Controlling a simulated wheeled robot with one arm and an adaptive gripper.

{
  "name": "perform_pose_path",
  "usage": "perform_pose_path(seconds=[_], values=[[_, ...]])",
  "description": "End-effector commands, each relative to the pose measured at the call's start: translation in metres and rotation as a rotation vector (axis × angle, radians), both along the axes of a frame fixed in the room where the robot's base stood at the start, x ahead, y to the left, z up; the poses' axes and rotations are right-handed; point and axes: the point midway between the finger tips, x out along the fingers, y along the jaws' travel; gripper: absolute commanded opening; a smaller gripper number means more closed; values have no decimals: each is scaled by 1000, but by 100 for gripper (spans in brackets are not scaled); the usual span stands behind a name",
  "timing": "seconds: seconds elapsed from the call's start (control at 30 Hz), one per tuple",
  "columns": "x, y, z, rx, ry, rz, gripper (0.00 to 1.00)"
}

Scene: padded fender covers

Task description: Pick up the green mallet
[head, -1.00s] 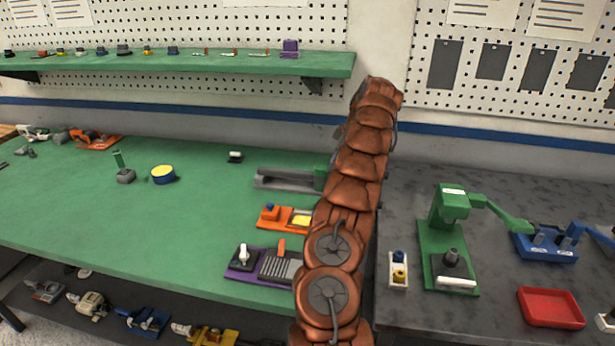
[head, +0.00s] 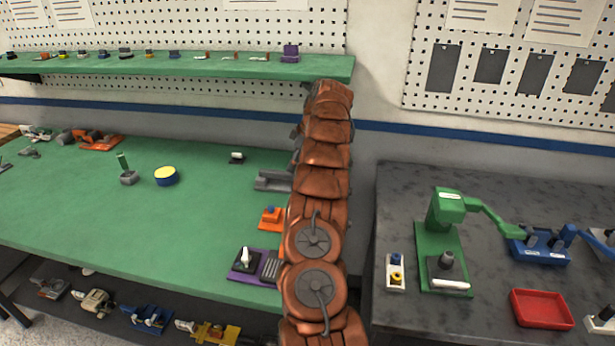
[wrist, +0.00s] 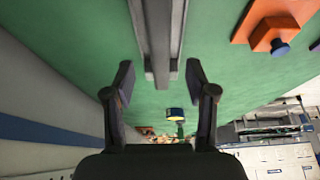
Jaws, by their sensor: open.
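The green mallet (head: 125,170) stands on the green bench at the left in the head view, its green handle up and its grey head down. In the wrist view, a small green upright (wrist: 180,130) beside the round tin may be its handle; it is small and partly hidden. My gripper (wrist: 162,88) is open, with nothing held between its fingers. It is above the bench, well apart from the mallet. In the head view my arm hides the gripper.
A blue tin with a yellow top (head: 166,176) stands right of the mallet. A grey rail-like fixture (wrist: 160,45) lies below and between my fingers. Orange (head: 271,217) and purple (head: 246,264) fixtures sit near the front edge. A green shelf (head: 180,66) hangs above.

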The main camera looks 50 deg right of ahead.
Motion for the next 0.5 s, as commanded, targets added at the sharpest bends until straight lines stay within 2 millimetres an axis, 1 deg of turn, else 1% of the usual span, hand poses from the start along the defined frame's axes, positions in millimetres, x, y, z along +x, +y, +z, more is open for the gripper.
perform_pose_path(seconds=[0.17,0.37,0.5], values=[[3,1,-6,0,-1,0,56],[8,5,-22,2,1,1,56],[14,8,-38,5,2,0,56]])
